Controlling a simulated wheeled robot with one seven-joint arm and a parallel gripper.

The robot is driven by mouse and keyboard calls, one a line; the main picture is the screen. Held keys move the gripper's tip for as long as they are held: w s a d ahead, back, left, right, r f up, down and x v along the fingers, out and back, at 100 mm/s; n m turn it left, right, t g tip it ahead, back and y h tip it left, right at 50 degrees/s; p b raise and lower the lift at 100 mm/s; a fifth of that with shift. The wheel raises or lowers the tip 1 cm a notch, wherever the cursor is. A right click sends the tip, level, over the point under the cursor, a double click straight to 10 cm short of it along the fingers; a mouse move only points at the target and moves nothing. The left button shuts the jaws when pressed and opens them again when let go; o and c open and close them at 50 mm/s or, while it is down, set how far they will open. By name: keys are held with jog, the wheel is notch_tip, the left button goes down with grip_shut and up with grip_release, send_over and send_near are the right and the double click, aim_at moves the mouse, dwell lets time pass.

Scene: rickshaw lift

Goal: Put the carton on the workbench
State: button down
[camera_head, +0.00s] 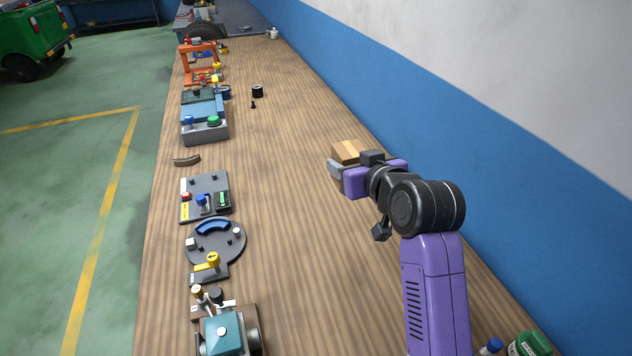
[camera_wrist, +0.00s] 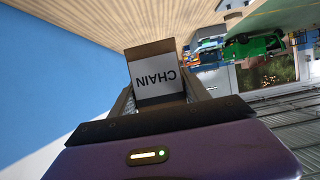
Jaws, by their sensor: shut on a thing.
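The carton is a small brown box (camera_head: 346,151) at the right side of the workbench (camera_head: 275,210) in the head view. In the wrist view the carton (camera_wrist: 158,92) shows a white label reading "CHAIN", upside down in the picture. My gripper (camera_head: 351,161) is shut on the carton, with a grey finger on each side; the fingers also show in the wrist view (camera_wrist: 160,98). The carton appears over the wooden top. I cannot tell whether its underside touches the wood, since my gripper hides its lower part.
Several fixtures line the bench's left edge, among them a round grey plate (camera_head: 216,243), a teal-topped block (camera_head: 222,333) and an orange frame (camera_head: 200,60). A black cylinder (camera_head: 257,91) stands farther back. A green bottle (camera_head: 530,344) is at front right. The bench's middle is clear; a blue-white wall (camera_head: 440,110) bounds the right.

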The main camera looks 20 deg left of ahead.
notch_tip(320, 180, down, 19)
jog(key=shift+f+p, duration=0.15)
jog(key=shift+p, duration=0.2)
dwell(0.3)
jog(key=shift+f, duration=0.2)
jog(key=c, duration=0.5)
grip_release()
jog(key=shift+r, duration=0.15)
jog(key=v, duration=1.2)
